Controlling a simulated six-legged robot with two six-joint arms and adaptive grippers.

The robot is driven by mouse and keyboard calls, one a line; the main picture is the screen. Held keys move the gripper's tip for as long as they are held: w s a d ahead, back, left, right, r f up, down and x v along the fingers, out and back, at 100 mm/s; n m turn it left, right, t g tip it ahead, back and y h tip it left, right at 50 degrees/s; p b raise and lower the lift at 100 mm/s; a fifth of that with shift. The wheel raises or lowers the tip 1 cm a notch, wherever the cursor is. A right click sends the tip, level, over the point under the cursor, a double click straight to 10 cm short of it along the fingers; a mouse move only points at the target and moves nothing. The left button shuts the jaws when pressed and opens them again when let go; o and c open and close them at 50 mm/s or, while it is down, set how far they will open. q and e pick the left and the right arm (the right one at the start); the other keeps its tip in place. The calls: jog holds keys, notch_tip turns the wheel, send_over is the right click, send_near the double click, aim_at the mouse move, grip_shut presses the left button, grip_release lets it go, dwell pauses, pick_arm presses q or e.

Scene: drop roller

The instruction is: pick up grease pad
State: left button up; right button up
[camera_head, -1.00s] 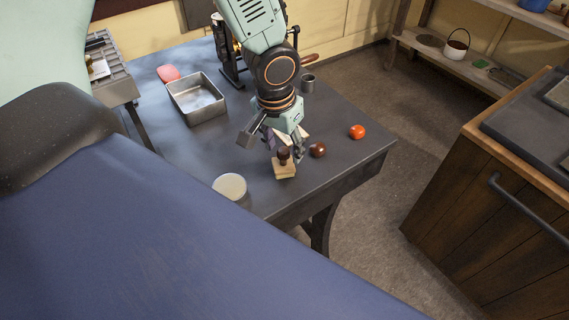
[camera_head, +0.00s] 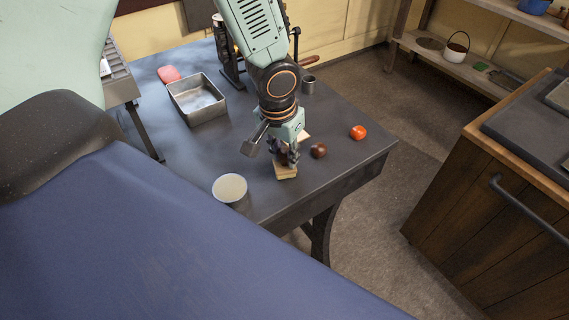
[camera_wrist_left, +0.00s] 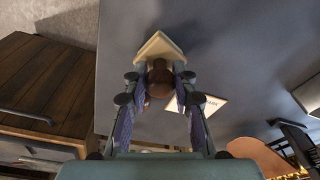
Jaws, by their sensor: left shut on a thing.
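The grease pad (camera_head: 287,173) has a pale wooden base and a dark brown knob on top. It stands upright near the front edge of the dark table. My left gripper (camera_head: 285,155) reaches down over it and is shut on the knob. In the left wrist view the pad's brown knob (camera_wrist_left: 160,76) sits between the two fingers (camera_wrist_left: 160,88), with its pale base (camera_wrist_left: 158,44) beyond. The fingers partly hide the knob in the head view. I cannot tell any gap between base and table. My right gripper is not in view.
On the dark table (camera_head: 240,142) are a brown ball (camera_head: 319,151), a red tomato-like thing (camera_head: 358,132), a round pale-topped tin (camera_head: 230,189), a metal tray (camera_head: 207,117), a pink thing (camera_head: 168,73) and a metal cup (camera_head: 308,85). A pale card (camera_wrist_left: 210,103) lies close by the gripper.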

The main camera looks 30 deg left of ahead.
aim_at(284, 151)
pick_arm(q)
grip_shut()
jog(key=shift+r, duration=0.1)
notch_tip(284, 151, up, 9)
jog(key=p, duration=0.3)
jog(key=shift+r, duration=0.45)
